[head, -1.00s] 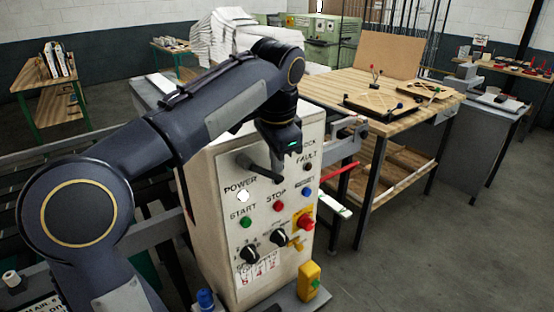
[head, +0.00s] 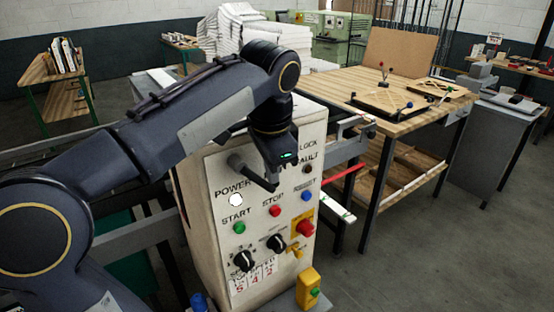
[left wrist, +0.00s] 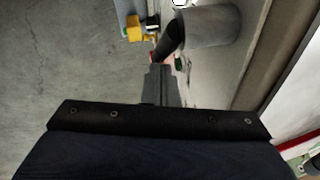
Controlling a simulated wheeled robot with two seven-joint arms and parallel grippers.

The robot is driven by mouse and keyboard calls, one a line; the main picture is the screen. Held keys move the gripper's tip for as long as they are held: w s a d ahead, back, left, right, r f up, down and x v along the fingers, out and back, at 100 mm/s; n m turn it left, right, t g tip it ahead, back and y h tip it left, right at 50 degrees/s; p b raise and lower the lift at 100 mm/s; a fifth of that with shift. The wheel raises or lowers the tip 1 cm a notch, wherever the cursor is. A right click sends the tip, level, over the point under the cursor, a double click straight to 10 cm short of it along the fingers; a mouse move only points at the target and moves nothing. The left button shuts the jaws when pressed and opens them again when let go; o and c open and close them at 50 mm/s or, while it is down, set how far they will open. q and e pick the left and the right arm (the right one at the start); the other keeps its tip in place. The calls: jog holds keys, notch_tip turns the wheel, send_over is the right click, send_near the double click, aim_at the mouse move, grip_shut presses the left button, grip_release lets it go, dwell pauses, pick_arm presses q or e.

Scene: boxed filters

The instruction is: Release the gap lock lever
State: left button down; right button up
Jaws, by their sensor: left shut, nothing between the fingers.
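The gap lock lever (head: 256,175) is a dark bar on a thick round hub at the upper part of the cream control panel (head: 218,163). It slants down to the right, above the STOP button. My left gripper (left wrist: 161,84) is shut and empty, with its fingers pointing toward the lever. In the left wrist view the grey hub (left wrist: 212,26) and the black lever bar (left wrist: 170,40) lie just beyond the fingertips; I cannot tell whether they touch. In the head view my left wrist hangs over the lever's right end and hides part of the panel label. My right gripper is not in view.
Below the lever are the green START button (head: 239,227), red STOP button (head: 275,211), black knobs and a red switch (head: 305,228). A yellow box (head: 308,288) stands at the panel's foot. A wooden workbench (head: 400,125) stands to the right, with open floor in front.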

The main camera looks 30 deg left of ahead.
pick_arm(q)
jog(key=shift+s+a+f, duration=0.15)
jog(key=shift+s+f, duration=0.35)
jog(key=shift+f, duration=0.3)
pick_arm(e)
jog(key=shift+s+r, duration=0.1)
pick_arm(q)
jog(key=shift+f, duration=0.1)
dwell(1.6)
